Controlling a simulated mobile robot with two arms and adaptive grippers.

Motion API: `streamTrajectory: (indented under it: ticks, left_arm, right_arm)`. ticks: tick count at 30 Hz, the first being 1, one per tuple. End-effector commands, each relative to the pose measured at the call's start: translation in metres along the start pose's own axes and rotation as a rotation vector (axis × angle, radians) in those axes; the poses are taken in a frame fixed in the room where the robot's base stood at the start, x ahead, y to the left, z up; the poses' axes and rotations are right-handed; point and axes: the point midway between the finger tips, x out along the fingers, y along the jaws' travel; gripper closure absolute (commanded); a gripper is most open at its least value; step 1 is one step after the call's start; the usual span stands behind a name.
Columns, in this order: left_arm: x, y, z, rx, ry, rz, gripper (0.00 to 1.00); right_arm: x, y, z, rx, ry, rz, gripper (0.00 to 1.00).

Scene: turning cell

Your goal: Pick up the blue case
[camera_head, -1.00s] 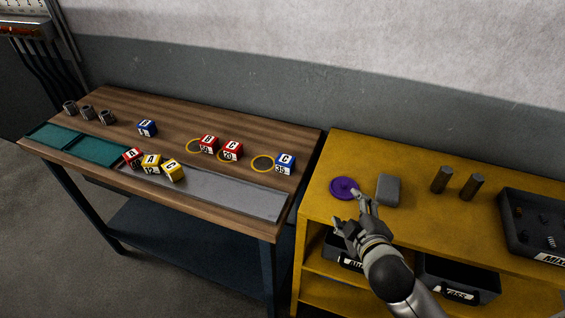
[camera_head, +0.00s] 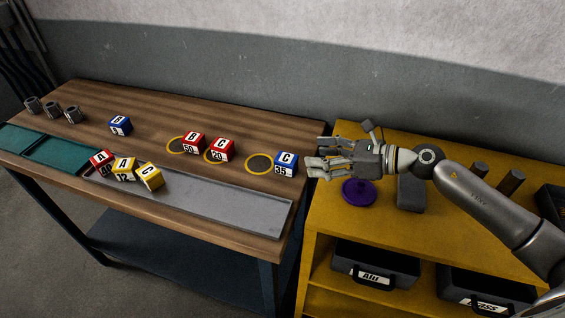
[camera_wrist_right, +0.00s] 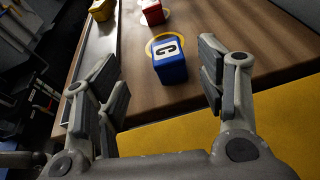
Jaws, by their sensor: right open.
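A blue case (camera_head: 286,163) marked C and 35 stands near the right end of the wooden bench, beside a yellow ring. It also shows in the right wrist view (camera_wrist_right: 171,62), ahead of and between the finger tips. A second blue case (camera_head: 120,126) stands farther left at the back of the bench. My right gripper (camera_head: 316,156) is open and empty, its fingers pointing left, close to the right of the C case. I cannot tell whether it touches the case; the wrist view shows a gap. My left gripper is out of view.
Red cases (camera_head: 222,150) stand by yellow rings. Yellow cases (camera_head: 150,177) lie near a grey tray (camera_head: 210,205) at the bench front. On the yellow shelf (camera_head: 330,215) are a purple disc (camera_head: 360,192) and a grey block (camera_head: 411,194), below my right arm.

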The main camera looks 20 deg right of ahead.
Motion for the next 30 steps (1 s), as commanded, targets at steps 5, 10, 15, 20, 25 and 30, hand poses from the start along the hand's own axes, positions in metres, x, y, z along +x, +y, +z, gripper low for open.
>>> streamTrajectory:
  ticks: [5,10,15,20,25,30]
  left_arm:
    - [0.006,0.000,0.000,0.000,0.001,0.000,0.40]
    - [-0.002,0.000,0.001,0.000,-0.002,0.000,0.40]
    - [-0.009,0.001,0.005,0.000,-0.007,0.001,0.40]
    - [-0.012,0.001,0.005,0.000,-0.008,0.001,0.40]
    - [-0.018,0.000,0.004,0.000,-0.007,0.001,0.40]
    - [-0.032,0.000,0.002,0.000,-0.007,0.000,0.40]
  right_arm:
    - [-0.007,-0.008,-0.017,-0.089,0.090,0.019,0.36]
    - [0.006,-0.008,-0.017,-0.096,0.097,0.023,0.36]
    - [0.031,-0.007,-0.019,-0.093,0.095,0.022,0.36]
    - [0.045,-0.007,-0.021,-0.093,0.096,0.022,0.36]
    - [0.053,-0.006,-0.020,-0.092,0.096,0.022,0.36]
    - [0.075,-0.004,-0.015,-0.091,0.094,0.023,0.36]
